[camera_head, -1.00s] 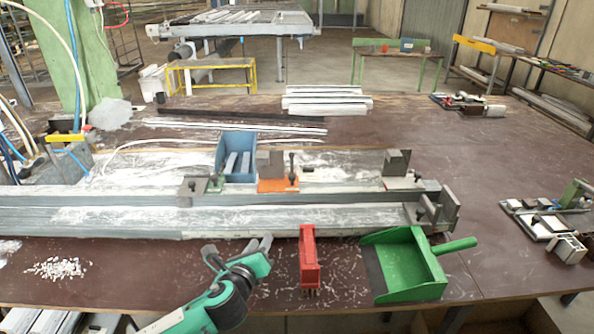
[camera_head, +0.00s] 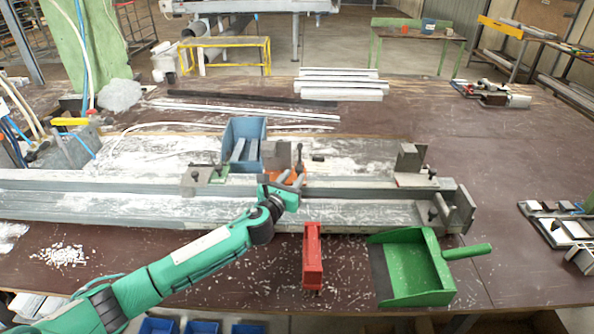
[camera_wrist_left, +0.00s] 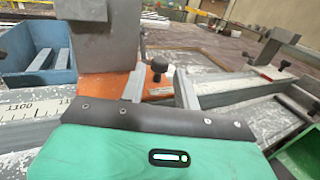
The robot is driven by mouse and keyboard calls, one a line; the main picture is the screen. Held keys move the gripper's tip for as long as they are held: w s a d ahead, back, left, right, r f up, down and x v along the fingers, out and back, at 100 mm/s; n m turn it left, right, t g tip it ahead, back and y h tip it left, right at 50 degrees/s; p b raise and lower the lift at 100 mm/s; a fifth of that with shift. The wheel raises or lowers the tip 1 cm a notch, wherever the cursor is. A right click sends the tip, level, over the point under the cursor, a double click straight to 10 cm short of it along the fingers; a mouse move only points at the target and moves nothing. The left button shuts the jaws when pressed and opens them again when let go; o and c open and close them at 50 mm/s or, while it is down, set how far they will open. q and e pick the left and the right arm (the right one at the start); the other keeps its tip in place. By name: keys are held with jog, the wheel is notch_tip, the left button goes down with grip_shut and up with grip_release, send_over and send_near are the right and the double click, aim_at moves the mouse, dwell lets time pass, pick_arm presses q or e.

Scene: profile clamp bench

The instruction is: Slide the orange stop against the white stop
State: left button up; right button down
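The orange stop (camera_head: 289,174), an orange base with a grey block and a dark knob, sits on the grey profile rail. It also shows in the wrist view (camera_wrist_left: 115,92), its block partly cut off by the top edge. The white stop (camera_head: 412,180), a pale base with a grey block, stands further right on the rail, with a clear gap between them. It shows at the upper right of the wrist view (camera_wrist_left: 275,45). My left gripper (camera_head: 292,181) is at the orange stop, fingers apart (camera_wrist_left: 160,88), the knob appearing between them. Contact cannot be told. My right gripper is out of view.
A green-based stop (camera_head: 208,174) and a blue bin (camera_head: 243,133) lie left of the orange stop. A red holder (camera_head: 312,258) and a green dustpan (camera_head: 415,268) are in front of the rail. An end plate (camera_head: 458,208) closes the rail's right end.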

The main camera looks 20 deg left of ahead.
aim_at(298, 171)
pick_arm(q)
jog(key=shift+w+d, duration=0.2)
jog(key=shift+w, duration=1.55)
jog(key=shift+d, duration=0.1)
grip_shut()
